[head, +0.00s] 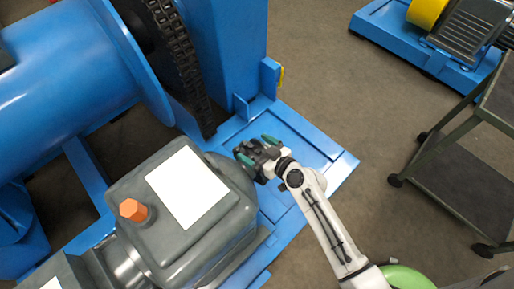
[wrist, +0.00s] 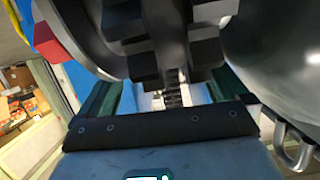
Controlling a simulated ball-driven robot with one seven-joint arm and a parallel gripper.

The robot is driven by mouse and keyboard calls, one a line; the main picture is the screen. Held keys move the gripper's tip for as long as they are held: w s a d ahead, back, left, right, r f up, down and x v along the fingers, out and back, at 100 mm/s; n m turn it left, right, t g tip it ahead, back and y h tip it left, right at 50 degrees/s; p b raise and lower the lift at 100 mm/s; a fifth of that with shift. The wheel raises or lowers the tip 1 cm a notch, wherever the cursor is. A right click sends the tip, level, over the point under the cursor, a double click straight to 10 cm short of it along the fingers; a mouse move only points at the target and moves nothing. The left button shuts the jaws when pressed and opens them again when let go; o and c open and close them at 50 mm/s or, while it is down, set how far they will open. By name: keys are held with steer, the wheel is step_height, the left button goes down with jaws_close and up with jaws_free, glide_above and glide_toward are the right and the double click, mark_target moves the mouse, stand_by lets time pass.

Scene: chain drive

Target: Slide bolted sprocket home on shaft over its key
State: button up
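My gripper (head: 257,149) is beside the far right side of the grey gearbox (head: 225,223), above the blue base. In the wrist view its green fingers (wrist: 163,92) stand wide apart. A dark toothed sprocket (wrist: 146,67) fills the upper middle of that view, with teeth between and just above the fingertips. Light gaps show between teeth and fingers, and I see no clear contact. The shaft and key are hidden, so I cannot tell how far on the sprocket is. In the head view I cannot make the sprocket out from the dark gripper parts.
A chain (head: 180,50) runs around a large wheel beside the blue drum (head: 60,70). A blue upright (head: 228,45) stands behind my gripper. An orange cap (head: 133,210) sits on the gearbox. A dark cart (head: 465,170) stands right; floor between is clear.

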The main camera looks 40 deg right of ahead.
steer(key=shift+s+a+f, duration=0.15)
steer(key=shift+s+f, duration=0.1)
steer(key=shift+f, duration=0.25)
steer(key=r+v, duration=0.1)
steer(key=v, duration=0.9)
steer(key=shift+s, duration=0.15)
